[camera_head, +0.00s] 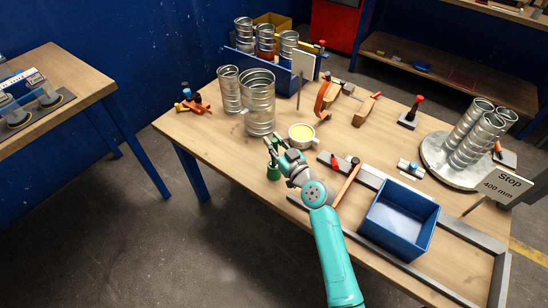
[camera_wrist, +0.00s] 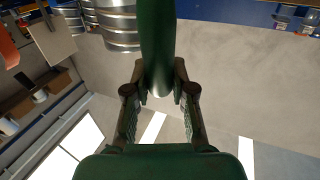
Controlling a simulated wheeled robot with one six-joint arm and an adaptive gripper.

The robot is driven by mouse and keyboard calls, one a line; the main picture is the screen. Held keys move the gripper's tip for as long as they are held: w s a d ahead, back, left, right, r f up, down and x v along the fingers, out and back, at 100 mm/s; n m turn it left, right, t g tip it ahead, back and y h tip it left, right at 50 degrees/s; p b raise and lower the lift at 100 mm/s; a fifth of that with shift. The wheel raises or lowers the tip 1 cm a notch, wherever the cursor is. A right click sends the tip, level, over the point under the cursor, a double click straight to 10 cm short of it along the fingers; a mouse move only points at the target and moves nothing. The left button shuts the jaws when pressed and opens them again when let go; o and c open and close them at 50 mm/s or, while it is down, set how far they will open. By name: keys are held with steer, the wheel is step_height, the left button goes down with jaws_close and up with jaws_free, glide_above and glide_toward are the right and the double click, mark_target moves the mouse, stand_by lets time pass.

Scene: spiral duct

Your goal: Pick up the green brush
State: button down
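The green brush (camera_head: 273,174) is partly hidden behind my gripper (camera_head: 274,147) in the head view, at the table's front edge near the yellow-filled bowl. In the wrist view its dark green handle (camera_wrist: 157,45) runs down from the top middle and ends between my gripper's fingers (camera_wrist: 158,82). The fingertips close in on both sides of the handle and appear to touch it. The brush's bristles cannot be made out.
A bowl with yellow contents (camera_head: 302,134) and tall metal ducts (camera_head: 258,105) stand just behind my gripper. A blue bin (camera_head: 400,218) stands at the front right.

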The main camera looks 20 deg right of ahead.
stand_by(0.3)
step_height(320, 180, up, 28)
stand_by(0.5)
steer(key=shift+f, duration=0.1)
stand_by(1.7)
